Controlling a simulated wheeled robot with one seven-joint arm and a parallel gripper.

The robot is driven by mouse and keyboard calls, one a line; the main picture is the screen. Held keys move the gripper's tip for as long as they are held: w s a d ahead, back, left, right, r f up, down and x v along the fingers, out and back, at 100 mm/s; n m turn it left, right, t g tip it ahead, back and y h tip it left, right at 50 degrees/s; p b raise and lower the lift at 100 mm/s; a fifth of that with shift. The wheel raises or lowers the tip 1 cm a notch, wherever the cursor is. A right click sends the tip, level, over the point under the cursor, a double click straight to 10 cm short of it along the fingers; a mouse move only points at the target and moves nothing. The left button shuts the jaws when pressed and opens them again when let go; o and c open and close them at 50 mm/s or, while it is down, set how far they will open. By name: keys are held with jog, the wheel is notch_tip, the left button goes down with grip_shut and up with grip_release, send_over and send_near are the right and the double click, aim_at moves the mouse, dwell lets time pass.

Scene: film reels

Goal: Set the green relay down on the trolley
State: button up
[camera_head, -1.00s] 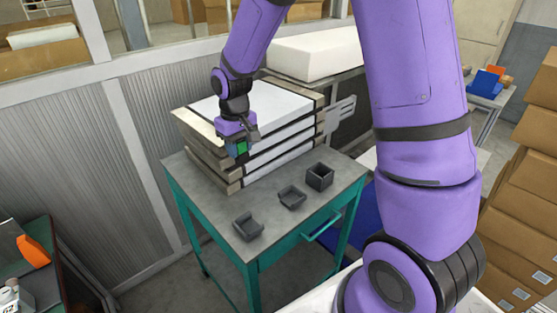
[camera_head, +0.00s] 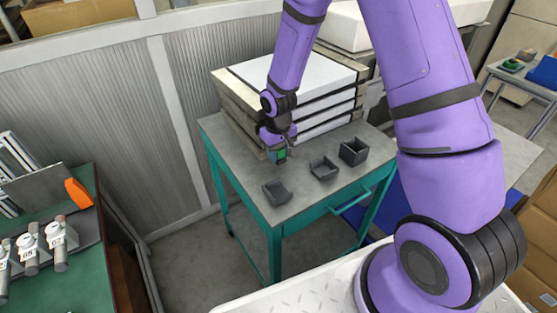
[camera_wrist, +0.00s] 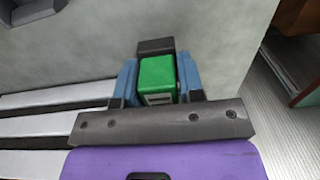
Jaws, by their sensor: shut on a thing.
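The green relay (camera_wrist: 158,77) is a small green block with a dark base, held between the blue fingers of my gripper (camera_wrist: 157,82) in the wrist view. In the head view the green relay (camera_head: 281,154) shows at the end of my gripper (camera_head: 279,156), over the trolley (camera_head: 227,158). The trolley has a grey top and a teal frame. The relay is close to the trolley top, near the front of the stacked white-faced panels. I cannot tell whether it touches the surface.
Three dark trays stand on the trolley: a left one (camera_head: 277,192), a middle one (camera_head: 323,168) and a deeper right one (camera_head: 354,151). The stack of panels (camera_head: 240,95) fills the back. A green bench (camera_head: 85,270) with several grey fittings is at the left.

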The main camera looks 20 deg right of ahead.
jog(key=shift+f, duration=1.7)
jog(key=o, duration=0.9)
jog(key=shift+f, duration=0.15)
jog(key=shift+o, duration=0.2)
notch_tip(320, 180, up, 12)
jog(key=shift+r, duration=0.25)
jog(key=s+d+r+t, duration=0.1)
jog(key=s+r, duration=0.2)
jog(key=r, duration=0.4)
jog(key=s+d+r+m+t, duration=0.1)
jog(key=s+d+r, duration=0.1)
jog(key=s+r, duration=0.3)
jog(key=s+d+r+t, duration=0.1)
jog(key=s+r, duration=0.1)
jog(key=r, duration=0.6)
jog(key=s+d+r+t, duration=0.1)
jog(key=s+r, duration=0.3)
jog(key=s, duration=0.4)
jog(key=s+d+r+m+t, duration=0.1)
jog(key=s+r, duration=0.3)
jog(key=s, duration=0.5)
jog(key=shift+d+r, duration=0.2)
jog(key=shift+d, duration=0.2)
